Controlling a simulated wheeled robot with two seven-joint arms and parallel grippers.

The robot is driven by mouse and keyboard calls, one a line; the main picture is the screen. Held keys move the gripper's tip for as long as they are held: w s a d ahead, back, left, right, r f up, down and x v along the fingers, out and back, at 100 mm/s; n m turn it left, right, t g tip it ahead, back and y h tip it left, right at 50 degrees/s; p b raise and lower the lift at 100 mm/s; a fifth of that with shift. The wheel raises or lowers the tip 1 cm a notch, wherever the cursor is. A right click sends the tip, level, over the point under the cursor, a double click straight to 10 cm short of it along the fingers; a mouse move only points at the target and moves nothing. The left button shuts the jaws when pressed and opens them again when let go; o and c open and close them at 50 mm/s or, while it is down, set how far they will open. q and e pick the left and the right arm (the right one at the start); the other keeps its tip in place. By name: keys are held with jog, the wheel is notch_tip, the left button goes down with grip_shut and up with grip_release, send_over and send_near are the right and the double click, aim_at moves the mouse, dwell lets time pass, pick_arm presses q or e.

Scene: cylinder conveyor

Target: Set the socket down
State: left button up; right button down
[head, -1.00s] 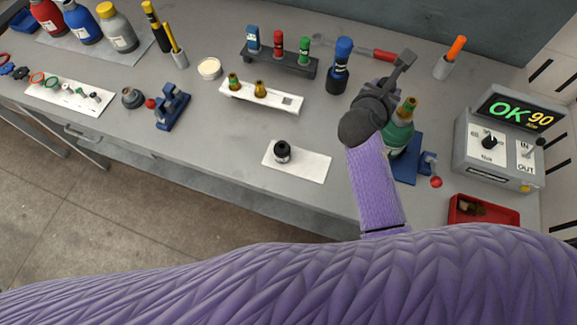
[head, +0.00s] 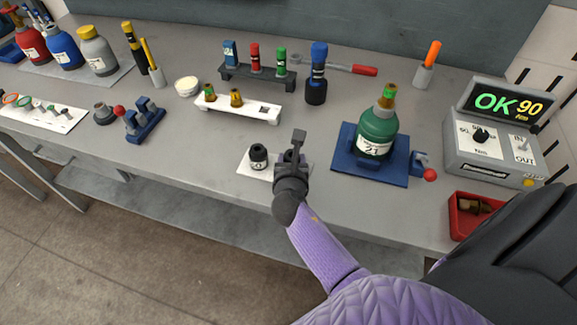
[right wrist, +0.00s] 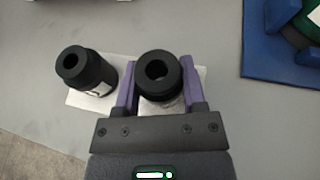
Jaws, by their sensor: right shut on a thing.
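A black socket (right wrist: 160,75) is between the purple fingers of my right gripper (right wrist: 160,88), which is shut on it. In the right wrist view it is at the right part of a white plate (right wrist: 78,100). I cannot tell whether it touches the plate. A second black socket (right wrist: 87,75) stands on the plate left of the gripper, apart from it. In the head view that second socket (head: 258,157) is on the plate (head: 246,169), and my right gripper (head: 288,172) covers the plate's right side, hiding the held socket. My left gripper is not in view.
A green bottle (head: 377,133) stands on a blue base (head: 345,168) to the right. A white rack (head: 240,107) and a dark rack with coloured sockets (head: 258,80) are behind. A red tray (head: 458,222) and an OK 90 display box (head: 505,120) are at the right.

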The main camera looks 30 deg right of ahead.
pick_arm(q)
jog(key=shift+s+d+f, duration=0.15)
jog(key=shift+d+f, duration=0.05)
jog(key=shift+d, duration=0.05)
pick_arm(e)
jog(key=shift+f, duration=0.3)
jog(key=shift+f, duration=0.1)
jog(key=shift+c, duration=0.8)
grip_release()
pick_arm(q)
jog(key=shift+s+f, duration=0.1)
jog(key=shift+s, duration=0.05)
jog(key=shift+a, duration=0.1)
